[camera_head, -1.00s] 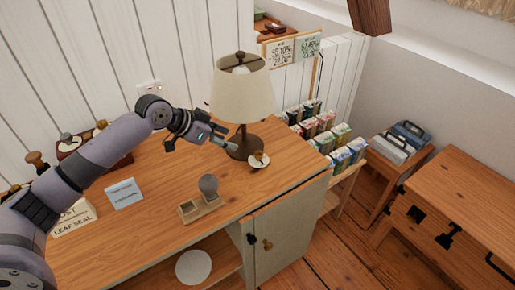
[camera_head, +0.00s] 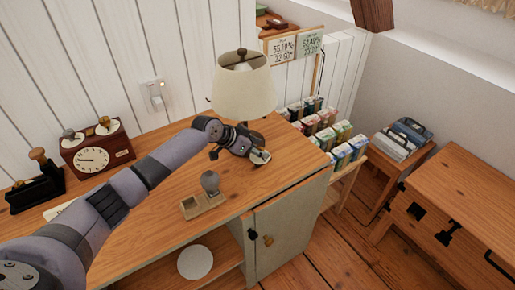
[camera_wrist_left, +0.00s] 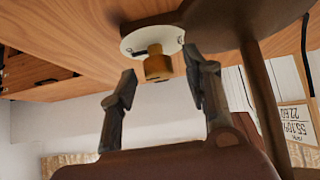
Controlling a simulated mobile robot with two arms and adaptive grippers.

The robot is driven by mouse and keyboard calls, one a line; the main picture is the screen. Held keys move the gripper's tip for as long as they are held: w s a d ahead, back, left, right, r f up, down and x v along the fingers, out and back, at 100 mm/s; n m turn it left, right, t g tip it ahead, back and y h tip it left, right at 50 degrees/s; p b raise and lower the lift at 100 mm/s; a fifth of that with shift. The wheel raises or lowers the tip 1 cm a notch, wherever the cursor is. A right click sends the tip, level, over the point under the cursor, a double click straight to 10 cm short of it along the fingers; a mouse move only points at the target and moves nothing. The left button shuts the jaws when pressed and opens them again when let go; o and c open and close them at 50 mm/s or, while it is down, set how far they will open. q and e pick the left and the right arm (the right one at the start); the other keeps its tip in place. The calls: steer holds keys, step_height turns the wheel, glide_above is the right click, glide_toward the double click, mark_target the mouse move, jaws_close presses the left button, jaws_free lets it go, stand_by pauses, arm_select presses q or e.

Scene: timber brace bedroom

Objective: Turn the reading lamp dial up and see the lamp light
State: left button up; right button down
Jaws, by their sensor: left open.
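The reading lamp has a cream shade (camera_head: 245,92) and stands near the cabinet's right end. No glow shows on it. Its dial, a pale disc (camera_head: 260,157) with a small knob, sits on the wooden top by the lamp's base, partly covered by my gripper. In the left wrist view the white dial plate (camera_wrist_left: 140,43) carries a brass knob (camera_wrist_left: 157,68). My left gripper (camera_head: 250,151) is open, its fingers (camera_wrist_left: 160,72) on either side of the knob, with gaps visible. The lamp's dark stem (camera_wrist_left: 262,95) rises close beside the right-hand finger. My right gripper is not in view.
A grey bulb (camera_head: 210,182) stands in a wooden holder (camera_head: 188,208) in front of the lamp. A clock box (camera_head: 98,155) stands at the left. A wall socket (camera_head: 154,92) is behind. Boxed packets (camera_head: 343,155) stand beyond the right edge.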

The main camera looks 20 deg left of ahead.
arm_select(q)
jaws_close()
stand_by(0.5)
